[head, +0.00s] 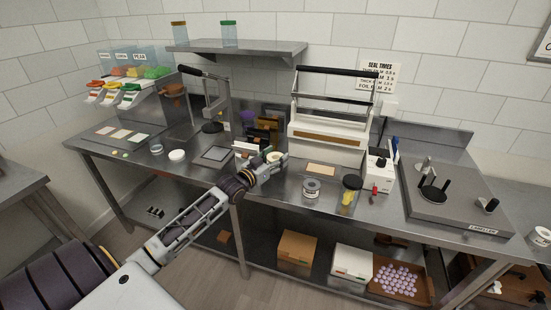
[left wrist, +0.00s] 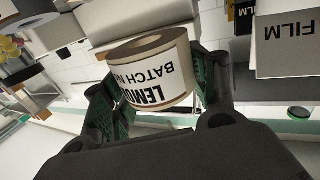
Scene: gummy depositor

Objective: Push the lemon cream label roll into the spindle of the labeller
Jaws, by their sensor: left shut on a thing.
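My left gripper (head: 279,160) reaches in over the middle of the steel bench. In the left wrist view, its green-padded fingers (left wrist: 155,100) are shut on the lemon cream label roll (left wrist: 160,75), a white roll with a brown core and black print reading "LEMON" and "BATCH N". In the head view, the roll (head: 273,157) is small and partly covered by the gripper. The labeller (head: 455,212) is a grey plate at the right end of the bench. Its black upright parts (head: 433,191) stand well apart from the roll; I cannot tell which is the spindle. My right gripper is out of view.
A white sealer (head: 326,147) with a dark handle stands behind the gripper. Another labelled tub (head: 540,236) stands at the far right.

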